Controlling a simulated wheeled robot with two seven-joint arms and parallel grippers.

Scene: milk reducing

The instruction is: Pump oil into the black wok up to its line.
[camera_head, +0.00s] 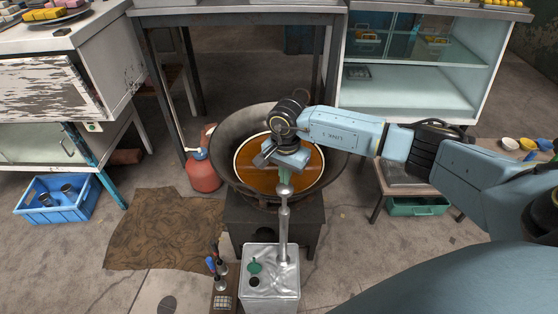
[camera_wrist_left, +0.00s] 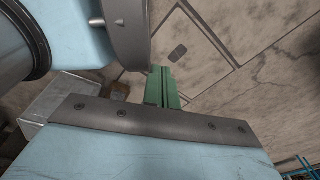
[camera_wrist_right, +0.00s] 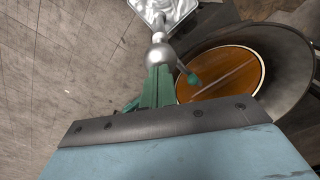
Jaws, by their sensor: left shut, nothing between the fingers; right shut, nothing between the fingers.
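The black wok (camera_head: 232,170) sits on a dark stove and holds orange-brown oil (camera_head: 248,177). A pale ring line circles the oil's edge; I cannot tell the exact level against it. A metal can (camera_head: 271,281) stands in front, with a silver pump (camera_head: 284,222) rising from it to a round knob. My right gripper (camera_head: 287,181) is shut, its green fingers directly at the knob, which also shows in the right wrist view (camera_wrist_right: 160,56). A green-tipped part (camera_wrist_right: 193,79) shows over the oil there. My left gripper (camera_wrist_left: 162,74) is shut and empty, over bare floor, outside the head view.
A red gas bottle (camera_head: 202,173) stands left of the wok. A brown mat (camera_head: 165,228) lies on the floor. A blue crate (camera_head: 57,203) is at left, and a low bench with a green tray (camera_head: 417,206) is at right. A glass cabinet (camera_head: 408,91) stands behind.

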